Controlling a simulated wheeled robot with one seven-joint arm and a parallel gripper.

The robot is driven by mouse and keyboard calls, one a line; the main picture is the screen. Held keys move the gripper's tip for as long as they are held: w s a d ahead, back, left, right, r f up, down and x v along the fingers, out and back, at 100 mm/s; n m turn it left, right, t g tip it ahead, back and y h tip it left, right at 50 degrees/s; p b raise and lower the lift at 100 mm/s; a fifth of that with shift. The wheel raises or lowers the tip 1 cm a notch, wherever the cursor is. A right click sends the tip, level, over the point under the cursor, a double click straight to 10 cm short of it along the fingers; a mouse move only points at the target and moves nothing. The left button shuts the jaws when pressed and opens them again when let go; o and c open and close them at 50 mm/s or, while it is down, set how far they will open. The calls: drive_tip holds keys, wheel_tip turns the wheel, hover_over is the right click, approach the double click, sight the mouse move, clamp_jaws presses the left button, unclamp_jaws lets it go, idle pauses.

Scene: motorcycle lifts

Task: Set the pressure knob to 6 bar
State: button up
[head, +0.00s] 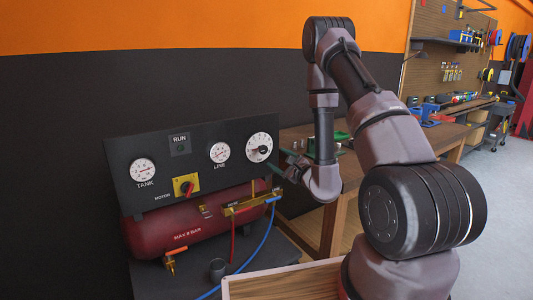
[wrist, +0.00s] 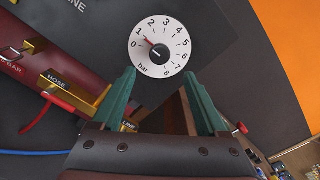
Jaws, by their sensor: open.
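The pressure knob (wrist: 160,53) is a dark round knob with a red pointer, in the middle of a white dial (wrist: 175,32) marked 0 to 8 bar. Its pointer aims near the 1. In the head view this dial (head: 260,147) is the rightmost on the dark panel. My gripper (wrist: 160,76) is open and empty, its two green fingers pointing toward the panel. In the wrist view the fingertips lie just below the dial, one on each side. In the head view my gripper (head: 285,163) is right of and slightly below the dial. I cannot tell the exact gap to the panel.
The panel also carries a TANK gauge (head: 143,171), a LINE gauge (head: 220,152) and a red and yellow motor switch (head: 186,186). Below are a red tank (head: 185,232) and a blue hose (head: 262,240). A wooden workbench (head: 345,200) stands at the right.

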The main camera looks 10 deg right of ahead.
sight(265, 150)
drive_tip(key=x, duration=0.8)
drive_tip(key=shift+a, duration=0.1)
clamp_jaws()
